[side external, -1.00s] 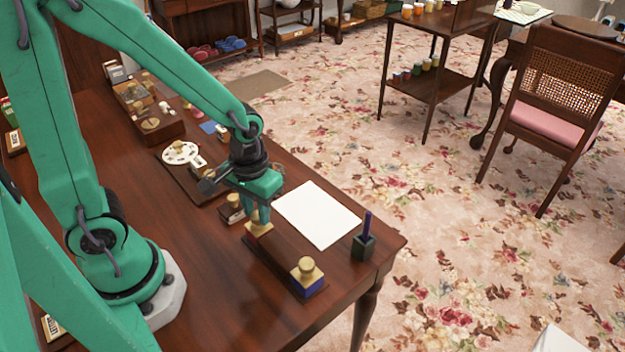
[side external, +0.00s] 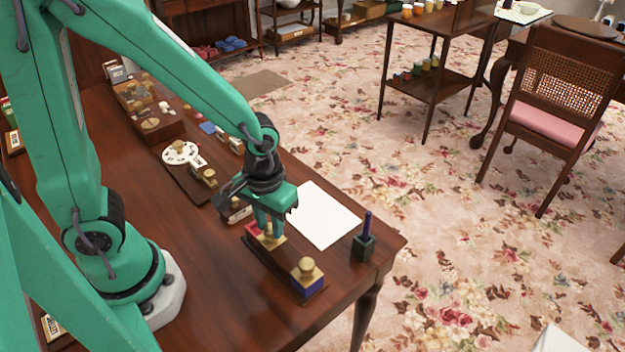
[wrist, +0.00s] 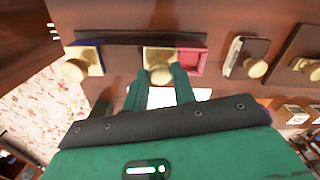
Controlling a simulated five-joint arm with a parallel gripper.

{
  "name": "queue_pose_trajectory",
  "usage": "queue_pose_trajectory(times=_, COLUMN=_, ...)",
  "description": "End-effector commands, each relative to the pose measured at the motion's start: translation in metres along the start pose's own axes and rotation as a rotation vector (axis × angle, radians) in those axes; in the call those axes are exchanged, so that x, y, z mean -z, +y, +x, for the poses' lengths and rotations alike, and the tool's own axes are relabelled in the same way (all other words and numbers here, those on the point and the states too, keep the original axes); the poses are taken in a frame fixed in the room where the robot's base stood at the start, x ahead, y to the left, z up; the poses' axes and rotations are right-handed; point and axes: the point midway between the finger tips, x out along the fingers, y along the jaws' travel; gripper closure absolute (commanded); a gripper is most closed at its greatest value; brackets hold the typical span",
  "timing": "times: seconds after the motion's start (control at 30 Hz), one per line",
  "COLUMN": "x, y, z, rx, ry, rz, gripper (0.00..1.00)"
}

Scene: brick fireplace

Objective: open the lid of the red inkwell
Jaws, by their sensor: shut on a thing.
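The red inkwell (side external: 252,229) sits at the far end of a dark wooden stand (side external: 259,257); in the wrist view (wrist: 192,62) its red top is partly exposed. Its brass lid (side external: 273,241) is shifted sideways off part of the red well, toward the blue inkwell; it also shows in the wrist view (wrist: 158,54). My gripper (side external: 268,229) is shut on the lid's knob, with one finger on each side of it in the wrist view (wrist: 160,80). The fingers hide part of the knob.
A blue inkwell (side external: 308,286) with a brass lid stands at the stand's near end. White paper (side external: 318,214) and a dark pen holder (side external: 364,246) lie to the right. Wooden stamps (side external: 206,176) and a box (side external: 150,115) stand farther back.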

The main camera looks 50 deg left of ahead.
Motion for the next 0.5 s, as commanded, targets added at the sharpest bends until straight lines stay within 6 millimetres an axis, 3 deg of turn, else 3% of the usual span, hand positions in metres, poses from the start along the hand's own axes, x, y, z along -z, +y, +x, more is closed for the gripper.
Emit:
queue_pose_trajectory(times=0.17, x=0.0008, y=0.0003, z=-0.0004, rx=-0.002, ry=0.003, rz=0.0, gripper=1.0)
queue_pose_trajectory(times=0.2, x=0.0008, y=0.0002, z=-0.0005, rx=-0.002, ry=0.003, rz=0.0, gripper=0.66)
queue_pose_trajectory(times=0.27, x=0.0007, y=0.0001, z=-0.0004, rx=-0.002, ry=0.003, rz=0.0, gripper=0.54)
queue_pose_trajectory(times=0.5, x=0.0004, y=-0.0002, z=-0.0003, rx=-0.001, ry=0.002, rz=0.0, gripper=0.52)
